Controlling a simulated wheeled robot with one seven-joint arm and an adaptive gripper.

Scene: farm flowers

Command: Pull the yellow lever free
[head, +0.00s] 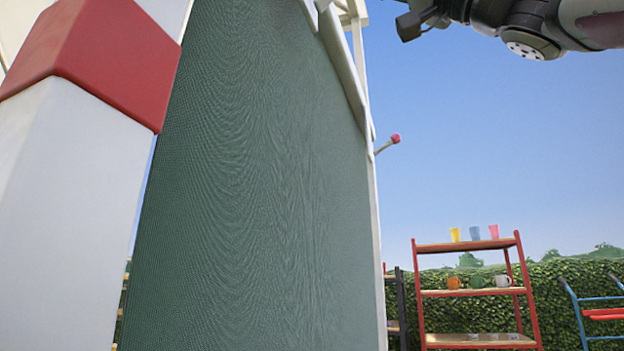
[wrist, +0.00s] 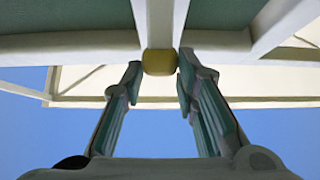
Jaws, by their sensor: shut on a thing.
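The yellow lever (wrist: 159,62) shows in the wrist view as a rounded yellow end at the top centre, under a white beam. My gripper (wrist: 160,72) has its two fingers on either side of this yellow end, with the tips against it, and is shut on it. The rest of the lever is hidden from this angle. In the head view my gripper (head: 418,22) is partly in view at the top right edge, against the sky. The yellow lever does not show there.
A large green mesh panel (head: 265,190) in a white frame fills the left of the head view. A pink-tipped lever (head: 394,139) sticks out from its right edge. A red shelf (head: 475,293) with cups stands at the right, before a hedge (head: 562,300).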

